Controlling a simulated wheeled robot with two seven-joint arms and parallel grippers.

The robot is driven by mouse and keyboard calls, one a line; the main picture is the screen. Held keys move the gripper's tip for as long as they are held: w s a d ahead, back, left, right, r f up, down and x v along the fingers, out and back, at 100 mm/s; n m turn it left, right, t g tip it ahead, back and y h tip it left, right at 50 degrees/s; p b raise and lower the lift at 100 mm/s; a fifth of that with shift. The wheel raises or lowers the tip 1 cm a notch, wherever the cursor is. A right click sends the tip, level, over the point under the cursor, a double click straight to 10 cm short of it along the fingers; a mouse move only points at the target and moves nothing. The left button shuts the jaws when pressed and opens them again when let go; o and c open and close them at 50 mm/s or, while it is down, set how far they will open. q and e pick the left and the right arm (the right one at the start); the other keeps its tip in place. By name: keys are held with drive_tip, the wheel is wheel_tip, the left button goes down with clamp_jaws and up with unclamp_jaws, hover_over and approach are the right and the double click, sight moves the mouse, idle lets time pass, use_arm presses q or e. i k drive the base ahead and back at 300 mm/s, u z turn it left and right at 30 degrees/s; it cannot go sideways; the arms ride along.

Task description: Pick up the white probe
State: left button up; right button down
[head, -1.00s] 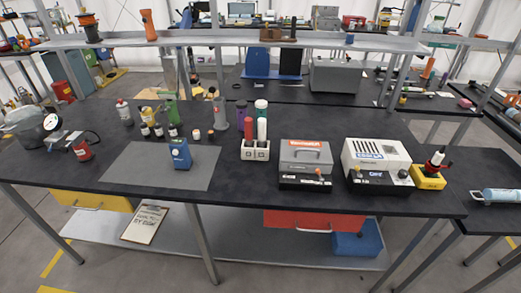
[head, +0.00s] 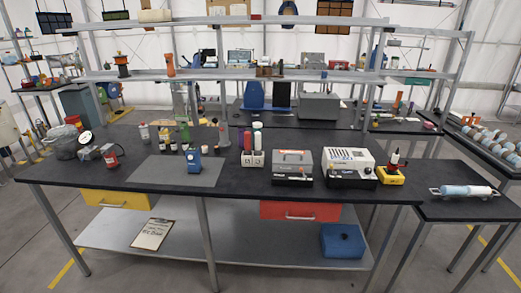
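The lower ends of both are hidden inside the block. Neither of my grippers is in view.
The black bench (head: 330,205) also bears a grey case (head: 292,161), a white machine (head: 349,160), a yellow-based device (head: 391,172) and a blue meter (head: 194,160) on a grey mat (head: 150,172). A raised shelf (head: 205,75) runs behind. Several small bottles stand at left.

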sight(257, 135)
drive_tip(key=z, duration=0.55)
drive_tip(key=i, duration=0.6)
drive_tip(key=z, duration=0.4)
